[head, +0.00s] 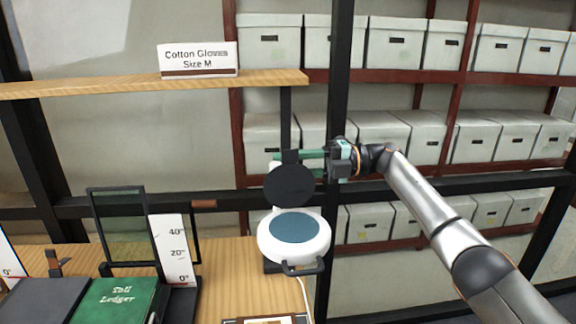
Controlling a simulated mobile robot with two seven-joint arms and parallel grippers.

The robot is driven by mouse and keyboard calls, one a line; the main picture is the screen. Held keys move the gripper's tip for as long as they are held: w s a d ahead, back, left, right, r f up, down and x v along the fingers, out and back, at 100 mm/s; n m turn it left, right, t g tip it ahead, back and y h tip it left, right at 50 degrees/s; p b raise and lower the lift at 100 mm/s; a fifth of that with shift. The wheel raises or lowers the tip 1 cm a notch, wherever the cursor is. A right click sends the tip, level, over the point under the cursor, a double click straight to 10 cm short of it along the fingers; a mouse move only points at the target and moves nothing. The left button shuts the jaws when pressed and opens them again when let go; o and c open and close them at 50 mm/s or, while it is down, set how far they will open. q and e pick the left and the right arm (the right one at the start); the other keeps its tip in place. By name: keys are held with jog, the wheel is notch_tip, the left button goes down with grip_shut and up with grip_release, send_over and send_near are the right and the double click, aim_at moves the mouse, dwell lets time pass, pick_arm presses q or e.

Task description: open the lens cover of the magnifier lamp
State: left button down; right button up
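The magnifier lamp (265,238) has a white round head with a blue-grey lens (299,228) facing up and a dark handle at its front. Its dark round lens cover (290,186) stands raised, nearly upright, at the back of the head, and the lens is uncovered. My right gripper (306,164) reaches in from the right at the cover's top edge. Its two green fingers look apart, the upper one passing behind a dark tab above the cover. Whether they touch the cover is unclear. My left gripper is not in view.
A wooden shelf with a "Cotton Gloves Size M" sign (198,60) is above left. On the wooden table (231,275) are a green ledger (117,300), a scale card (173,248) and a glass panel frame (122,227). A dark post (338,90) rises near my gripper; racks of boxes stand behind.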

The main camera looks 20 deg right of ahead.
jog(key=s+d+b, duration=0.2)
jog(key=d+b, duration=0.1)
jog(key=d, duration=0.9)
jog(key=shift+d, duration=0.2)
dwell(0.5)
